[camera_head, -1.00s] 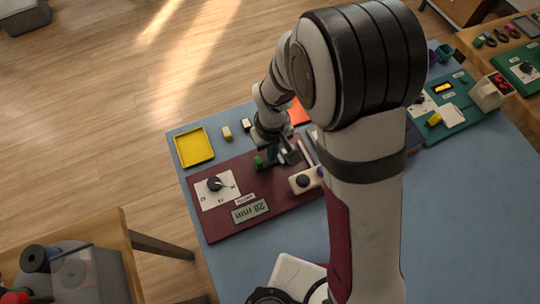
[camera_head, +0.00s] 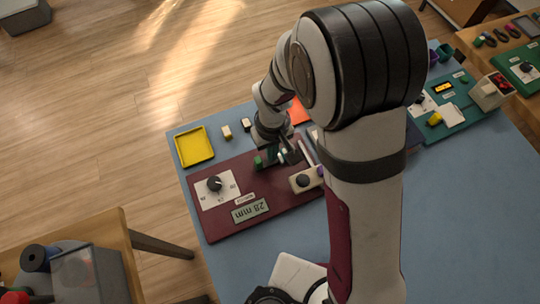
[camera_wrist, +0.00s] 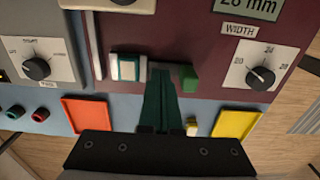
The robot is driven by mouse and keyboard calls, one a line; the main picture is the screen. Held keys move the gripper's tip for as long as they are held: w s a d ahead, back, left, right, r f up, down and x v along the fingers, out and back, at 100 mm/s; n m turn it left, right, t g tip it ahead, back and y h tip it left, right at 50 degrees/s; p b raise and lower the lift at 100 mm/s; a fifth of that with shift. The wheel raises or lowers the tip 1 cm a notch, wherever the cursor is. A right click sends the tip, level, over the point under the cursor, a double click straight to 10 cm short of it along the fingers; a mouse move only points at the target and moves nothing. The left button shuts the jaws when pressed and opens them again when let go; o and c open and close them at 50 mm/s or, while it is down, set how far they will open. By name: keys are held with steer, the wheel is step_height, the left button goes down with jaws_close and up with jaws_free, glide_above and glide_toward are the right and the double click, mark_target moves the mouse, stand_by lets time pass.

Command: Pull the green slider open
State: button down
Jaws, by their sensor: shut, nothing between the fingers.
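The green slider looks to be the small green block (camera_wrist: 190,79) on the maroon panel (camera_wrist: 205,40). In the head view the green block (camera_head: 258,163) stands near the panel's far edge. My gripper (camera_wrist: 161,74) has dark green fingers, shut together with nothing between them. In the wrist view the fingertips are just left of the green block, close beside it; I cannot tell whether they touch it. A white and green block (camera_wrist: 126,67) lies left of the fingers. In the head view my arm hides part of the panel.
The panel has a width dial (camera_wrist: 259,77) and a display (camera_head: 250,210) reading 28 mm. A yellow tray (camera_head: 194,146) and an orange tray (camera_wrist: 87,115) lie beyond the panel. Small blocks (camera_head: 227,132) stand near the yellow tray. Bare blue tabletop (camera_head: 450,210) is at the right.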

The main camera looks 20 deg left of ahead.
mark_target(260, 159)
steer(key=shift+s+a, duration=0.1)
stand_by(0.4)
steer(key=shift+s+a, duration=1.1)
steer(key=shift+w+d, duration=0.45)
steer(key=shift+r, duration=0.15)
step_height(260, 159, up, 11)
stand_by(0.3)
